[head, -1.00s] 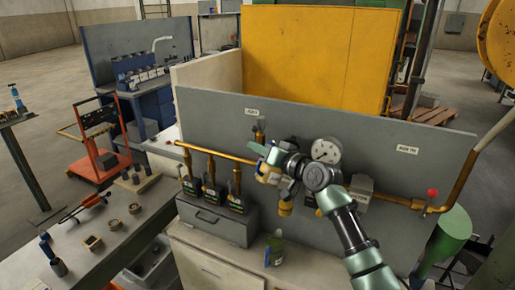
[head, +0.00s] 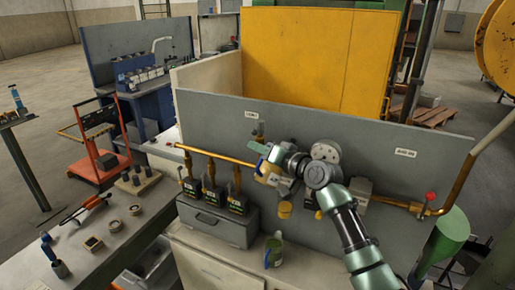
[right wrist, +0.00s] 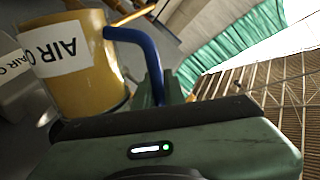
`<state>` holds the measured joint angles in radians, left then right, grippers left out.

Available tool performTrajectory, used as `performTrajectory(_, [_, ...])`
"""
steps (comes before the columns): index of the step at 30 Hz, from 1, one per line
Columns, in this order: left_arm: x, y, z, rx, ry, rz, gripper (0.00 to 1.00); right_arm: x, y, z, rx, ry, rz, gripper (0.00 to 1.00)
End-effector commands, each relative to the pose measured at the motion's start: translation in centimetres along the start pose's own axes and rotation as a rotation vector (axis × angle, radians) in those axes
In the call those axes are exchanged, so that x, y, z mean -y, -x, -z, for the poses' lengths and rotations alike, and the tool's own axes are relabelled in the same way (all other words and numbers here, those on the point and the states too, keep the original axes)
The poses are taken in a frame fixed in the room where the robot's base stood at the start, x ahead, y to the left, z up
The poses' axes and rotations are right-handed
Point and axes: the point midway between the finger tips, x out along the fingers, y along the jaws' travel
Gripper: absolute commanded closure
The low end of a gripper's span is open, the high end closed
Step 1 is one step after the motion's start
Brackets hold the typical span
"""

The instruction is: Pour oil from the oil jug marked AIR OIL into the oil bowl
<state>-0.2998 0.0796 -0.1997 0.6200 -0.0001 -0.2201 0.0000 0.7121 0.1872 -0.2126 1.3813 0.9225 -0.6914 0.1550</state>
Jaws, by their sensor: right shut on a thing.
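My right gripper (head: 260,152) is in front of the grey panel, shut on the yellow oil jug (head: 264,169). The right wrist view shows the jug (right wrist: 75,75) at the left, with a white label reading "AIR O…" upside down in that picture. Its blue handle (right wrist: 148,50) runs down to the gripper fingers (right wrist: 155,92). The jug's mouth and any oil are not visible. A small amber bowl (head: 285,209) hangs below the brass pipe, lower right of the jug and apart from it in the picture; it may be the oil bowl. My left gripper is not in view.
Several dark units (head: 213,196) hang on the brass pipe (head: 225,157) left of the jug. A gauge (head: 325,151) is beside my right arm. A greenish container (head: 273,251) stands on the cabinet below. A bench (head: 110,235) with small parts is at left.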

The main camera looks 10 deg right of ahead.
Motion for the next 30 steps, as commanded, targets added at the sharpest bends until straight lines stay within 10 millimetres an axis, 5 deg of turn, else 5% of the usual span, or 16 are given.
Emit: performTrajectory(30, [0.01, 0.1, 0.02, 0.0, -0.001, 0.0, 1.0, 0.4, 0.07, 1.14, 0.01, -0.077, 0.002, 1.0])
